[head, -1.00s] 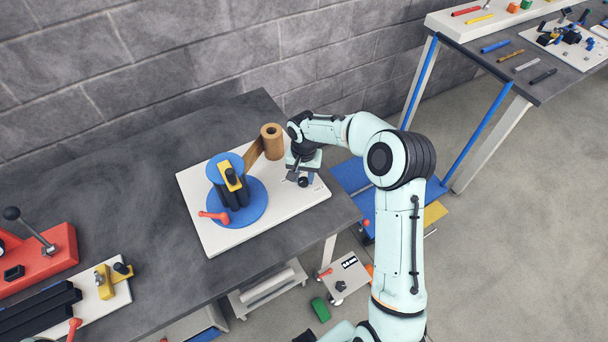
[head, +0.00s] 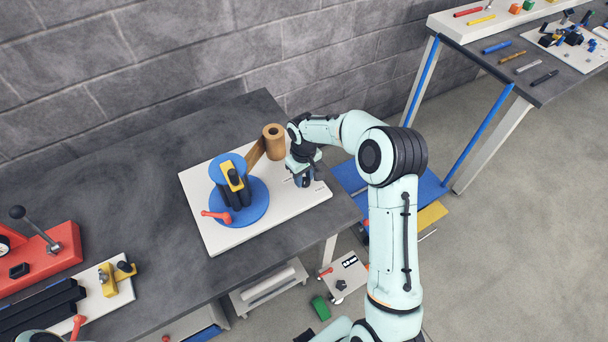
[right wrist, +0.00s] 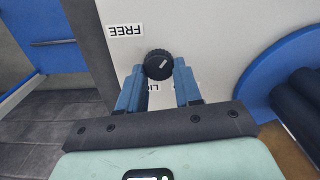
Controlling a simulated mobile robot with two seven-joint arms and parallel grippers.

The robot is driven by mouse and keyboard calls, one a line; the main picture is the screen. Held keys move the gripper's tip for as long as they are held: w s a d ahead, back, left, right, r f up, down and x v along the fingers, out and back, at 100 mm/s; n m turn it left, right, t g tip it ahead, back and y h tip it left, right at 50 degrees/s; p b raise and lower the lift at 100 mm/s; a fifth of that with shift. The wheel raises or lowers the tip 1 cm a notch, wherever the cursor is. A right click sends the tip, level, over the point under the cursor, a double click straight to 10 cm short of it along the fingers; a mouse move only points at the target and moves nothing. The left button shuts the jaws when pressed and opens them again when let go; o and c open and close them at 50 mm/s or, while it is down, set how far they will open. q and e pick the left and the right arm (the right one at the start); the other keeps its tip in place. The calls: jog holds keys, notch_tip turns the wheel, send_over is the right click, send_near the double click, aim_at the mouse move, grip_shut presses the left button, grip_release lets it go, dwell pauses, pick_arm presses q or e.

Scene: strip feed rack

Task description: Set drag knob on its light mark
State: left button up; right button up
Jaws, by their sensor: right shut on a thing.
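The drag knob (right wrist: 158,64) is round, black and ribbed, with a short white pointer line slanting across its top. In the right wrist view it sits between the two blue fingers of my right gripper (right wrist: 159,70), which is shut on it. A FREE label (right wrist: 127,30) lies on the white plate to its upper left, upside down in that view. The light label (right wrist: 152,87) is mostly hidden by the knob and fingers. In the head view my right gripper (head: 304,180) covers the knob at the plate's right end. My left gripper is not in view.
The white base plate (head: 235,237) carries a blue spool stand (head: 255,205) with a red lever (head: 216,216), and a brown roll (head: 273,143) stands behind. A red lever device (head: 45,262) is at far left. Bare table lies left of the plate.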

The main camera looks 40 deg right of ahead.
aim_at(304, 180)
jog(key=shift+n, duration=0.6)
jog(key=o, duration=1)
jog(key=shift+o, duration=0.2)
jog(key=shift+r, duration=0.15)
notch_tip(304, 180, up, 13)
jog(key=shift+p, duration=0.45)
